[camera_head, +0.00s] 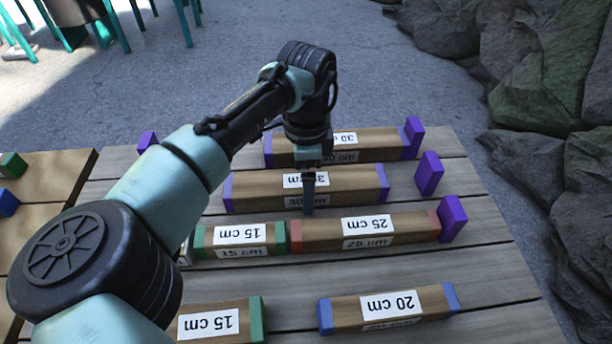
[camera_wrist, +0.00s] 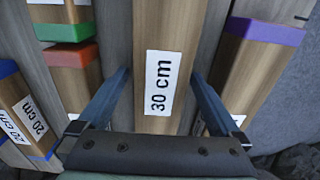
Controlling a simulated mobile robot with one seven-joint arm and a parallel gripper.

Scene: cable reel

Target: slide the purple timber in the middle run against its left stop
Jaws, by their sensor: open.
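The purple timber in the middle run (camera_head: 345,183) is a brown 30 cm block with purple ends, lying lengthwise left to right. A gap separates its right end from the purple right stop (camera_head: 430,173). The run's left stop is hidden behind my arm. My gripper (camera_head: 308,200) points down over the timber, near its middle. In the wrist view the timber (camera_wrist: 160,35) with its 30 cm label lies between my open fingers (camera_wrist: 160,73), one on each side, with room showing beside it. I cannot tell whether they touch it.
Behind lies another purple-ended timber (camera_head: 375,143), close to its right stop (camera_head: 413,135). In front lie a green-ended 15 cm timber (camera_head: 212,236) and a red-ended 25 cm timber (camera_head: 410,222), end to end. A blue-ended 20 cm timber (camera_head: 350,308) lies nearer.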

